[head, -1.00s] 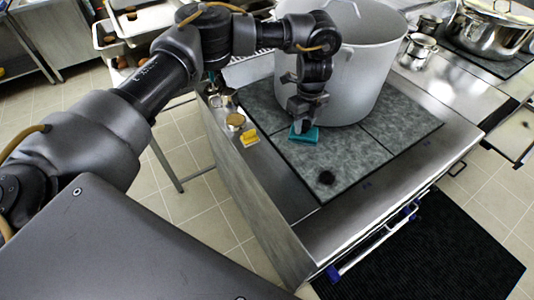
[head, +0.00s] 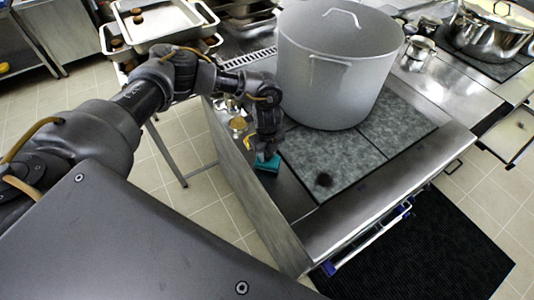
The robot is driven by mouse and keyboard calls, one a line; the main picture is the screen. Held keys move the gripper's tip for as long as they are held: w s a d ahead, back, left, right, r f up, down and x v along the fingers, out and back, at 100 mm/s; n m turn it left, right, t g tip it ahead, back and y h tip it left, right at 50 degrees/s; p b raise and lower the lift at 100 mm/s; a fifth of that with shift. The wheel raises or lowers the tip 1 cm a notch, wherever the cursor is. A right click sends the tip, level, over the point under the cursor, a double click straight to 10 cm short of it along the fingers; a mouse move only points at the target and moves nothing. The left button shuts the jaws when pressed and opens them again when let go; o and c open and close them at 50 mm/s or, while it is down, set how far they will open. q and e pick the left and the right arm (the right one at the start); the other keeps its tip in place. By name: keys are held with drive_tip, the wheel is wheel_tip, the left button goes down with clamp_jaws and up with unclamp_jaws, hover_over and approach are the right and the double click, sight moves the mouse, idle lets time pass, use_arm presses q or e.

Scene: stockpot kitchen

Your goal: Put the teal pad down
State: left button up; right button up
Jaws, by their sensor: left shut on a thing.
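The teal pad (head: 268,163) is at the left side of the steel counter, just left of the grey stone-look panel (head: 345,165). My left gripper (head: 265,150) is shut on the pad from above and partly covers it. The pad is at or very near the counter surface; I cannot tell if it touches. My right gripper is not in view.
A large grey stockpot (head: 335,75) stands behind and right of my left gripper. Small jars (head: 238,124) stand at the counter's left edge. A dark round spot (head: 324,180) marks the panel. The panel's front part is otherwise clear.

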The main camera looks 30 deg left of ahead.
use_arm(q)
drive_tip(key=shift+f, duration=0.7)
drive_tip(key=shift+f, duration=0.2)
drive_tip(key=o, duration=1)
drive_tip(key=shift+r, duration=0.1)
